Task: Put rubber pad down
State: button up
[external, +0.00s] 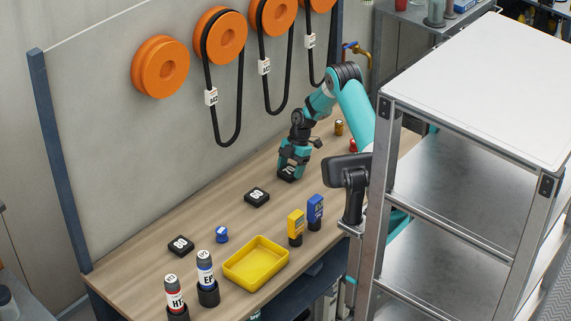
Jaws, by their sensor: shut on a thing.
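My gripper (289,172) points down over the far part of the wooden bench and is shut on a black rubber pad (287,175). The held pad is at or just above the bench top; I cannot tell whether it touches. My fingers hide part of it. Two similar black square pads with white marks lie flat on the bench: one (257,197) nearer the middle, to the lower left of my gripper, and one (180,246) farther left.
A yellow tray (232,276) stands empty at the front. Near it are a yellow device (295,226), a blue device (315,211), a small blue item (221,235) and two labelled bottles (205,274). Belts hang on orange wheels (220,36) behind. A metal shelf (480,90) stands right.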

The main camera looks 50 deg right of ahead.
jog(key=o, duration=1)
jog(key=shift+f, duration=0.15)
jog(key=shift+c, duration=0.2)
jog(key=shift+d+r, duration=0.15)
jog(key=shift+r, duration=0.3)
jog(key=b+v, duration=0.1)
jog(key=v, duration=1)
jog(key=s+a+r+m, duration=0.2)
jog(key=a+r, duration=0.1)
jog(key=a, duration=0.4)
jog(key=s+a+r+m, duration=0.1)
jog(key=s+a+r, duration=0.1)
jog(key=a+r, duration=0.3)
jog(key=s+a+r+m, duration=0.1)
jog(key=s+a+m, duration=0.3)
jog(key=s+a, duration=0.4)
jog(key=s+a+m, duration=0.4)
jog(key=s+a, duration=0.4)
jog(key=s, duration=0.7)
jog(key=shift+a+r, duration=0.25)
jog(key=shift+r, duration=0.1)
